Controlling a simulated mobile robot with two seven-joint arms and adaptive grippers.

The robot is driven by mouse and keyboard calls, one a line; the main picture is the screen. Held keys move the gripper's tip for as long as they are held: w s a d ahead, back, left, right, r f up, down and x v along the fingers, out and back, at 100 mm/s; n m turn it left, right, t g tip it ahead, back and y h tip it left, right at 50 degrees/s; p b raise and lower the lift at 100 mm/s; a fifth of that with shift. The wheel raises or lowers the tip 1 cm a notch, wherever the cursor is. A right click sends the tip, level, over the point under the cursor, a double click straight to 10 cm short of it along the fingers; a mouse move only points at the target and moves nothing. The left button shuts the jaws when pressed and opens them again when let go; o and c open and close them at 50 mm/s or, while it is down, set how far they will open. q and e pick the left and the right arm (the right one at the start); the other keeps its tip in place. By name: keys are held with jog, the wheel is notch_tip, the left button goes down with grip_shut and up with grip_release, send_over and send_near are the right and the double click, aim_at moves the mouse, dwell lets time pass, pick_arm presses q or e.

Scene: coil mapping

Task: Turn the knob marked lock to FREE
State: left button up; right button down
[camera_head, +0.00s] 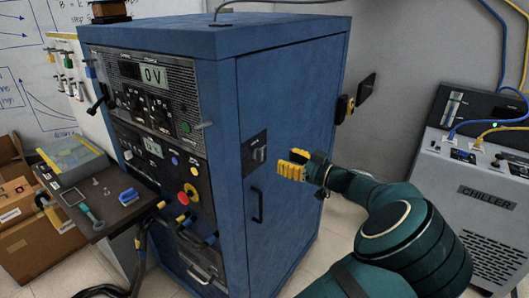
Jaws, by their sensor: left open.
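The lock knob appears to be the small grey knob (259,154) on a black plate (248,146) on the side door of the blue cabinet (285,90). Its marking is too small to read, so I cannot tell its setting. My left gripper (292,165), with yellow fingers, is just right of the plate, pointing toward the knob. It is open and appears empty, with a visible gap between it and the knob. My right gripper is not in view.
A dark door handle (257,205) is below the plate. The cabinet front has a panel reading 0 V (153,76) and a red knob (191,190). A side table (125,212) stands left. A grey chiller (480,205) stands right, beyond my arm.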

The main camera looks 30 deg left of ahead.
aim_at(259, 154)
pick_arm(q)
jog(key=a, duration=0.8)
jog(key=shift+w+a, duration=0.3)
jog(key=shift+w, duration=0.05)
grip_shut()
